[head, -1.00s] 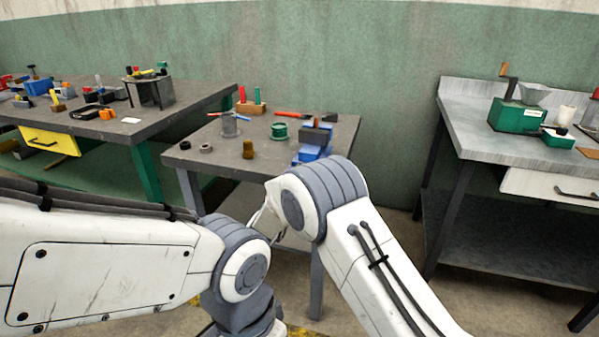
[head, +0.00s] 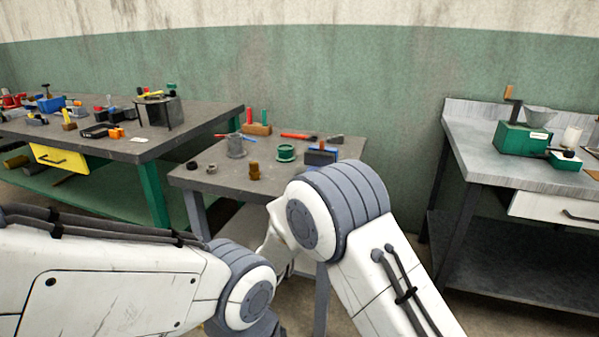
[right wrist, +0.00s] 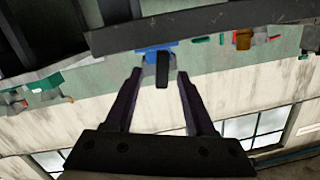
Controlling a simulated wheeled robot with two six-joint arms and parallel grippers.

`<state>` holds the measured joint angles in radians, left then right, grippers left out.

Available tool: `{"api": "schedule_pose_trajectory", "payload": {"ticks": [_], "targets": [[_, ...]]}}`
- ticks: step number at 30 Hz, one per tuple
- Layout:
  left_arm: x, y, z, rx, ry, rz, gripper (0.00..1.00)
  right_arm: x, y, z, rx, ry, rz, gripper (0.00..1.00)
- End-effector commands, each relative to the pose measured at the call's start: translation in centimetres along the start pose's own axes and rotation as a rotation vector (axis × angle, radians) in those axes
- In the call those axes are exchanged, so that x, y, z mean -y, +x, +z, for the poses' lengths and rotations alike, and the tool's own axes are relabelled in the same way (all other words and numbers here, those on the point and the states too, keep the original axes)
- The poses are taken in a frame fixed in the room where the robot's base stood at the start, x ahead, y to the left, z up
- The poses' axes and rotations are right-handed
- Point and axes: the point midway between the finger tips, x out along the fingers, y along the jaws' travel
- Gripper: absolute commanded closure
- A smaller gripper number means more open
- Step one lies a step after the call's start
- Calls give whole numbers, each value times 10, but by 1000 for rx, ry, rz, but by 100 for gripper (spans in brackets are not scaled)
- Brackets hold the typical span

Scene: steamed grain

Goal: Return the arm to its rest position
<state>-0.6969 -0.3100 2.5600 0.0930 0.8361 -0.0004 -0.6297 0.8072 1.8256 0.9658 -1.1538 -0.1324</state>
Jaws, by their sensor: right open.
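My right arm (head: 385,275) rises from the bottom of the head view and bends at a grey-banded joint in front of the small middle table. My right gripper (right wrist: 157,85) shows in the right wrist view with its two dark fingers spread apart and nothing between them. Beyond the fingertips, further off, a blue object with a dark part (right wrist: 162,70) is seen at the table edge. My left arm (head: 110,285) comes in from the left of the head view. My left gripper is not visible.
The middle table (head: 215,184) holds a grey cup (head: 236,146), a green ring-shaped part (head: 286,153), a brown piece (head: 254,171) and a blue-based block (head: 320,155). A cluttered workbench (head: 195,122) stands left. A grey bench (head: 470,160) with a green grinder-like box (head: 518,138) stands right.

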Motion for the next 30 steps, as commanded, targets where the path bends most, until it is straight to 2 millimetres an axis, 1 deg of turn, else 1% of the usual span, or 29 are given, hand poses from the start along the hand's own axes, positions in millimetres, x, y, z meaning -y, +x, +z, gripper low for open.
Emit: {"api": "schedule_pose_trajectory", "payload": {"ticks": [1, 2, 5, 8, 9, 11, 12, 15, 18, 21, 30], "targets": [[0, 0, 0, 0, 0, 0, 50, -11, 6, -9, 62, -4, -20, 45], [0, 0, 0, 0, 0, 0, 50, -17, 7, -11, 111, -11, -37, 45], [0, 0, 0, 0, 0, 0, 50, -45, 0, -14, 296, -55, -92, 45], [0, 0, 0, 0, 0, 0, 50, -85, -25, -12, 501, -116, -125, 45], [0, 0, 0, 0, 0, 0, 50, -103, -40, -10, 586, -145, -131, 45], [0, 0, 0, 0, 0, 0, 50, -131, -65, -7, 701, -186, -131, 45], [0, 0, 0, 0, 0, 0, 50, -148, -82, -4, 772, -212, -127, 45], [0, 0, 0, 0, 0, 0, 50, -179, -116, 0, 897, -261, -113, 45], [0, 0, 0, 0, 0, 0, 50, -205, -144, 2, 992, -298, -93, 45], [0, 0, 0, 0, 0, 0, 50, -226, -168, 3, 1066, -326, -71, 45], [0, 0, 0, 0, 0, 0, 50, -277, -232, 2, 1251, -401, -6, 45]]}}
